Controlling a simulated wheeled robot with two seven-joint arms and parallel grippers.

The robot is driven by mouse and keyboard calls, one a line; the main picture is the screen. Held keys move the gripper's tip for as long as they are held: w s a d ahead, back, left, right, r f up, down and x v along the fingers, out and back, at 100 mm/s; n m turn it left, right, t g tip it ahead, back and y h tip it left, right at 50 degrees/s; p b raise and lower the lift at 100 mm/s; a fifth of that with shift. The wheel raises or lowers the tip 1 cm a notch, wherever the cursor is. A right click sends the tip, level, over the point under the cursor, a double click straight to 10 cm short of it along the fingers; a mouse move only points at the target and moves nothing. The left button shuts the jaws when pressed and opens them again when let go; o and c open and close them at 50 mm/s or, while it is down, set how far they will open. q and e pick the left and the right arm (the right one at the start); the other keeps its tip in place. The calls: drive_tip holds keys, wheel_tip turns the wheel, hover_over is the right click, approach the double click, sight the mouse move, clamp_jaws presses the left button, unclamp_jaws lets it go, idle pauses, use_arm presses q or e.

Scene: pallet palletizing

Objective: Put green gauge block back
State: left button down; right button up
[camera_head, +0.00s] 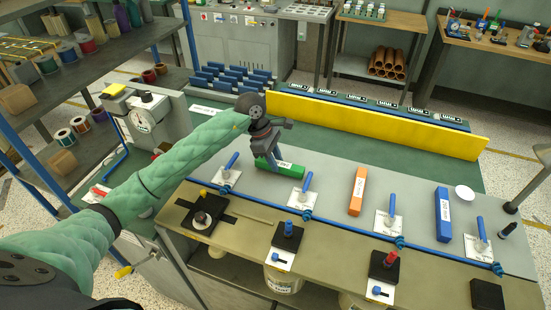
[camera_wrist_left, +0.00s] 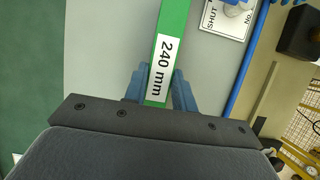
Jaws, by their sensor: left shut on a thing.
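The green gauge block (camera_head: 287,169) is at the left part of the grey bench top in the head view. In the left wrist view the green block (camera_wrist_left: 174,22) carries a white label reading 240 mm. My left gripper (camera_head: 272,158) is shut on it, with blue fingers on both sides of the block in the wrist view (camera_wrist_left: 160,88). I cannot tell whether the block touches the bench top. An orange block (camera_head: 357,190) and a blue block (camera_head: 443,214) lie on the bench to the right. My right gripper is not in view.
A long yellow bar (camera_head: 375,122) stands along the back of the bench. Blue-handled clamps on white plates, such as one (camera_head: 302,190), line the front behind a blue rail. A rack with blue slots (camera_head: 232,80) stands at the back left. A dial gauge (camera_head: 143,121) is at left.

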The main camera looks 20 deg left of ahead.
use_arm(q)
drive_tip(key=shift+f, duration=0.45)
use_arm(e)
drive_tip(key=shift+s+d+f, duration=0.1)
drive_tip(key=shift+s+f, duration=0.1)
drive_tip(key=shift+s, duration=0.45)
use_arm(q)
drive_tip(key=shift+f, duration=0.1)
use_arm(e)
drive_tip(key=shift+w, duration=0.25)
use_arm(q)
drive_tip(key=c, duration=1.1)
unclamp_jaws()
drive_tip(key=shift+c, duration=0.2)
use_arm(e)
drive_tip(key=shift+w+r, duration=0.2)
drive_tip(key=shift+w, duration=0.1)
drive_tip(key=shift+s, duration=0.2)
